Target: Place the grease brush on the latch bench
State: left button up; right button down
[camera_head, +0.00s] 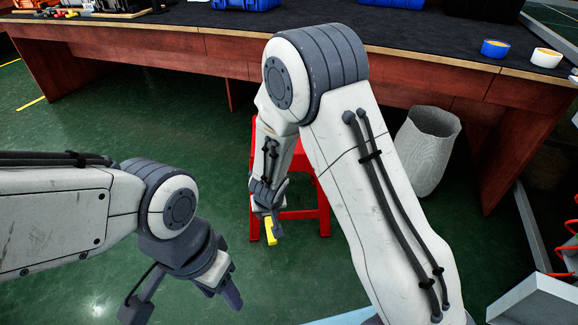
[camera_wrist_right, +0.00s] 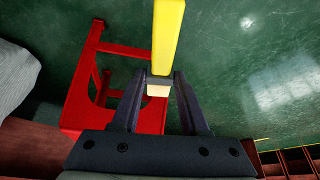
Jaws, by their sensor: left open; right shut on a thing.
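The grease brush, of which a yellow bar (camera_head: 270,230) shows, hangs below my right gripper (camera_head: 266,205) in the head view. The right gripper is shut on it. In the right wrist view the yellow bar (camera_wrist_right: 168,38) runs up from between the fingertips (camera_wrist_right: 158,80), with a pale end at the jaws. A red stool (camera_head: 305,214), which may be the latch bench, stands on the floor behind the right gripper. My right arm hides much of its top. It also shows behind the fingers in the wrist view (camera_wrist_right: 73,116). My left gripper (camera_head: 185,303) is open and empty.
A long wooden table (camera_head: 130,45) with a dark top runs across the back, holding blue cases and two tape rolls (camera_head: 495,48). A grey bin (camera_head: 428,150) stands right of the stool. The green floor (camera_head: 90,130) at left is clear.

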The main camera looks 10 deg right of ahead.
aim_at(309, 23)
jog(key=u, duration=1.05)
jog(key=i, duration=4)
jog(key=z, duration=2.95)
